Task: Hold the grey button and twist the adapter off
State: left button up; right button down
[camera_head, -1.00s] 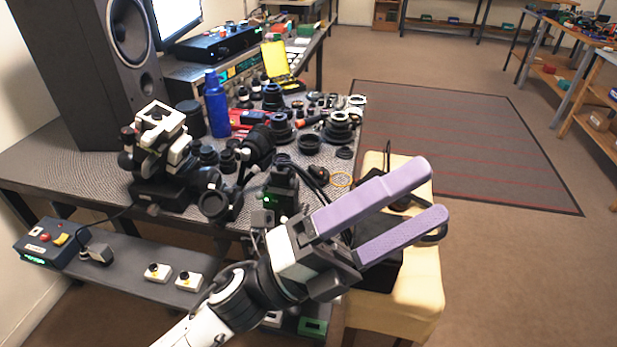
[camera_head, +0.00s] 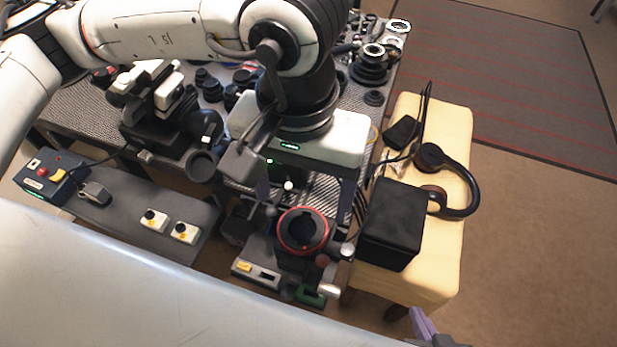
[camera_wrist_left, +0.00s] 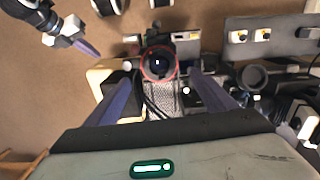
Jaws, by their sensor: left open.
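A round dark part with a red ring (camera_head: 303,231), which looks like the adapter, sits on a dark fixture at the table's front edge. It also shows in the left wrist view (camera_wrist_left: 159,63). My left gripper (camera_head: 305,197) points down above it, open and empty. In the left wrist view its fingertips (camera_wrist_left: 163,77) lie on either side of the ring, with no contact visible. A small whitish knob (camera_head: 289,186) shows between the fingers; I cannot tell whether it is the grey button. My right gripper (camera_head: 425,325) shows only partly at the bottom edge, apart from everything.
A black box (camera_head: 391,223) and headphones (camera_head: 459,205) lie on a yellow stool right of the fixture. A microscope-like device (camera_head: 165,115) stands left on the table. A lower shelf holds small white button boxes (camera_head: 185,233). My left arm covers much of the tabletop.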

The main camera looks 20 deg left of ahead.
aim_at(303, 232)
pick_arm(q)
notch_tip(303, 232, down, 10)
jog(key=shift+s+r+p, duration=0.1)
jog(key=shift+s+p, duration=0.05)
jog(key=shift+p, duration=0.2)
jog(key=c, duration=1)
jog(key=shift+n+b, duration=0.5)
jog(key=shift+n, duration=0.1)
jog(key=shift+n+b, duration=0.3)
jog(key=shift+n, duration=0.4)
